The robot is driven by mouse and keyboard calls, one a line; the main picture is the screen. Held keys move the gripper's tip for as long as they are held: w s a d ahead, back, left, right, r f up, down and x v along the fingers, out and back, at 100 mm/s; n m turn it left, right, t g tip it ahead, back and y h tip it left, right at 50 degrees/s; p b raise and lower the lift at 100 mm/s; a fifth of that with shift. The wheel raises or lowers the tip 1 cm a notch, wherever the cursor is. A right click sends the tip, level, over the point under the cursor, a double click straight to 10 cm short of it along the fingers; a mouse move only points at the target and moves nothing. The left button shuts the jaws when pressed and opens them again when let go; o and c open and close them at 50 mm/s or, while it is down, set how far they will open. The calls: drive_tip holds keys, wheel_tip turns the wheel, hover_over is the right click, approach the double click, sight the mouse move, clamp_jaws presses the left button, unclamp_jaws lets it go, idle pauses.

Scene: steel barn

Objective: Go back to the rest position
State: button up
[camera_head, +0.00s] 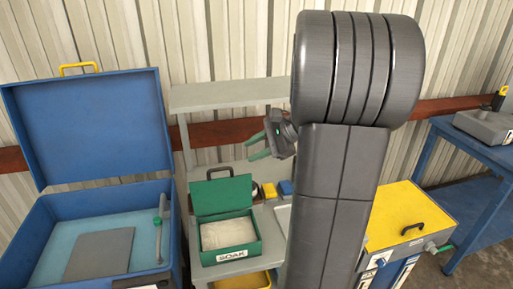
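My gripper (249,150) is left of my large dark arm link, in front of the grey shelf unit's upper part. Its two green fingers point left and stand apart, with nothing visible between them. It is above and to the right of the open green box (247,257) labelled SOAK. My arm hides part of the shelf and the wall behind it.
A large open blue case (30,255) stands at left, holding a grey slab (100,254). The green box sits on the grey shelf unit (225,96). A yellow-topped cabinet (393,207) and a blue table (487,155) stand at right.

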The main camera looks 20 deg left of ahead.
drive_tip(key=p+x, duration=0.2)
drive_tip(key=x, duration=1.1)
drive_tip(key=shift+f, duration=0.2)
